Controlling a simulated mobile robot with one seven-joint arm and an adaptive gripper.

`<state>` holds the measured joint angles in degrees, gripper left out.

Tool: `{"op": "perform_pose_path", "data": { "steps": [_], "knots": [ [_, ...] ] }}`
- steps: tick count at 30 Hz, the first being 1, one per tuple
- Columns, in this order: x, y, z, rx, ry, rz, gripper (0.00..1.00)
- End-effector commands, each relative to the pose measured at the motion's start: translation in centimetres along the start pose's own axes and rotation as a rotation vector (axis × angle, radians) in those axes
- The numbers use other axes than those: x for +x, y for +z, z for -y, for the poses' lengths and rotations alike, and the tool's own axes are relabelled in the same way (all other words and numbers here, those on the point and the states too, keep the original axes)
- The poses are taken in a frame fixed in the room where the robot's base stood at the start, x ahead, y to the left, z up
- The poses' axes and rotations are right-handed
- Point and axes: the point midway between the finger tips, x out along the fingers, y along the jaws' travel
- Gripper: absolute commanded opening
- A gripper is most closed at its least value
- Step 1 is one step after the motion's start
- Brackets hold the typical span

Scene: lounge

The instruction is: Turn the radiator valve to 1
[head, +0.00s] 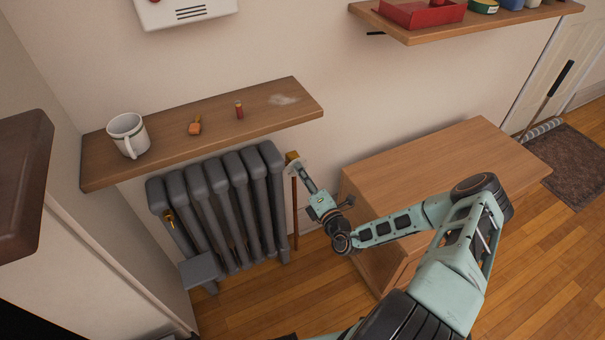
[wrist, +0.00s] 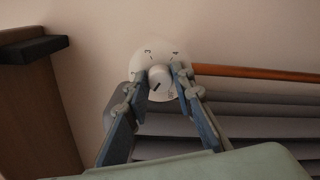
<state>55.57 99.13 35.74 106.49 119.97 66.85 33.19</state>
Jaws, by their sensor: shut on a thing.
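The radiator valve has a white round dial (wrist: 142,60) with a 3 and a 4 readable on its upper part in the wrist view. A white knob (wrist: 160,77) with a dark pointer line stands at its centre. My gripper (wrist: 163,82) is shut on the knob, one finger on each side. In the head view my gripper (head: 299,168) is at the radiator's right end, by the brass valve body (head: 292,157) above a copper pipe (head: 295,210).
A wooden cabinet (head: 430,165) stands right of the valve. A second shelf (head: 480,23) hangs above.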

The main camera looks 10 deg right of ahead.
Motion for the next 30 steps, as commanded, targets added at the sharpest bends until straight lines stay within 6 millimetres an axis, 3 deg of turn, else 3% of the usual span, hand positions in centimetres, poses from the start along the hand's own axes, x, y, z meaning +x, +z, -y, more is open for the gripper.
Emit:
{"op": "perform_pose_path", "data": {
  "steps": [9, 10, 12, 23, 30],
  "knots": [
    [-0.1, -0.1, 0.1, 0.002, -0.003, -0.003, 0.00],
    [-0.1, -0.1, 0.1, 0.002, -0.003, -0.003, 0.24],
    [-0.1, -0.1, 0.1, 0.001, -0.003, -0.003, 0.30],
    [-0.7, 0.0, 0.1, 0.001, -0.002, -0.001, 0.30],
    [-5.0, 0.1, 0.1, 0.001, -0.004, 0.000, 0.30]
  ]
}}
